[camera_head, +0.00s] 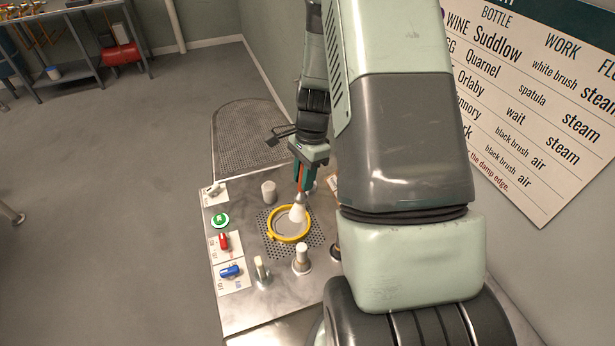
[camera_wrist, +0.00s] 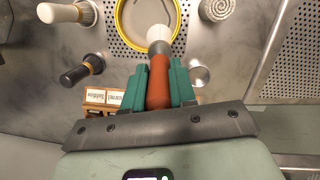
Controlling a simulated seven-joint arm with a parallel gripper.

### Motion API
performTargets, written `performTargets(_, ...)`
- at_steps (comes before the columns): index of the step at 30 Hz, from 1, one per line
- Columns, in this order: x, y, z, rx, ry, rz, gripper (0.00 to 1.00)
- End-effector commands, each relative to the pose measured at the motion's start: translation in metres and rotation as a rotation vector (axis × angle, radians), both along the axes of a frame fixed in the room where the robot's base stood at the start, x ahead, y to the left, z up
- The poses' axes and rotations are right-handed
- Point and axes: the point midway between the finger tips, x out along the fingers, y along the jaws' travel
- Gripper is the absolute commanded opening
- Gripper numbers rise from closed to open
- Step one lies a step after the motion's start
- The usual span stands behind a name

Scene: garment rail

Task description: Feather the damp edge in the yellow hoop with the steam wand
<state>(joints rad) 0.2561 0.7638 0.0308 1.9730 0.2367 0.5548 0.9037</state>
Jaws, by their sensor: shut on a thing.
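The yellow hoop (camera_head: 271,231) lies flat on the perforated part of the metal bench, with pale grey cloth (camera_head: 283,227) inside it. My gripper (camera_head: 305,178) is above the hoop, shut on the steam wand (camera_wrist: 158,85) by its red-brown handle. The wand points down to the hoop, and a pale cone (camera_head: 298,214), apparently steam, spreads from its grey head over the cloth. In the wrist view the hoop (camera_wrist: 118,28) is cut off at the top, and the cone covers part of its near rim. I cannot make out the damp edge.
A white-handled brush (camera_wrist: 62,12) and a black-handled brush (camera_wrist: 78,75) stand near the hoop. A red knob (camera_head: 224,241), blue knob (camera_head: 230,271) and green button (camera_head: 220,221) line the left side. A wooden rack (camera_wrist: 100,97) holds labelled items.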

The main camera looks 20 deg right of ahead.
Motion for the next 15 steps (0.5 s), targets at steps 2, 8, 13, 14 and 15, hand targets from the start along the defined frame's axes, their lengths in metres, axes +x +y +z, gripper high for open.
performTargets(2,0.004,0.003,0.000,0.000,0.000,0.001,0.00)
performTargets(8,0.011,0.009,0.000,0.000,0.001,0.001,0.00)
performTargets(13,0.012,0.010,0.000,0.000,0.001,0.000,0.00)
performTargets(14,0.012,0.011,0.000,0.000,0.001,0.001,0.00)
performTargets(15,0.013,0.012,0.000,0.000,0.001,0.001,0.00)
